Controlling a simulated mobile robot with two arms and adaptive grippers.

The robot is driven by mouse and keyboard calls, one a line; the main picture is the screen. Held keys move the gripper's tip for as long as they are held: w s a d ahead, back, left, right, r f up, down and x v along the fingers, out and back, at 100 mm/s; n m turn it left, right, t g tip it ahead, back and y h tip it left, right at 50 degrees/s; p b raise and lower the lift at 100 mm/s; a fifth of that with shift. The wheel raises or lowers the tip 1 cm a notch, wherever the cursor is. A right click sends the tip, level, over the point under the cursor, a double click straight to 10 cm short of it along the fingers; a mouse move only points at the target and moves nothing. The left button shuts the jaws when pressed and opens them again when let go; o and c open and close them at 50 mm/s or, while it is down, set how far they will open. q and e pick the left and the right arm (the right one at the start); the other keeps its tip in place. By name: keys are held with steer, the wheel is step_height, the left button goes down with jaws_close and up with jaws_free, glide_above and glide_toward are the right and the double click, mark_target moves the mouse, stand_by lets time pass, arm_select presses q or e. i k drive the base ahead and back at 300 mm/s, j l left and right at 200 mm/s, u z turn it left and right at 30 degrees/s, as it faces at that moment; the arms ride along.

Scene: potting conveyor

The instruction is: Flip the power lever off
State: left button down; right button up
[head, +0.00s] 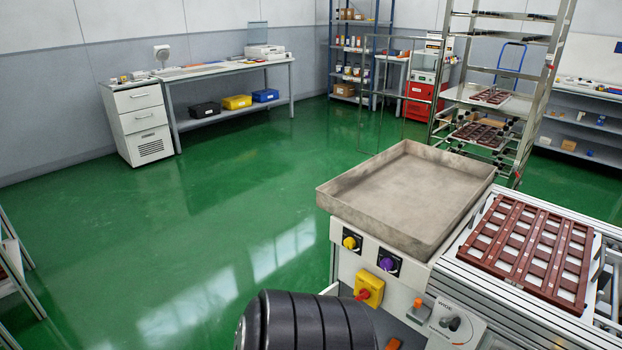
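A red lever on a yellow switch box (370,288) sits on the front panel of the conveyor machine, below two knobs. Its red handle (362,295) points down and to the left; I cannot tell from this view which switch position that is. A yellow knob (349,243) and a purple knob (387,264) on black plates sit above it. Neither of my grippers is in view. A black ribbed part of my arm fills the bottom middle, left of and below the switch, and hides the lower part of the panel.
A grey metal tray (330,202) tops the machine. A dark red grid mold (530,247) lies on the conveyor at right. Green floor (200,230) is clear at left.

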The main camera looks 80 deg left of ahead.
mark_target(363, 294)
steer(key=u, duration=2.1)
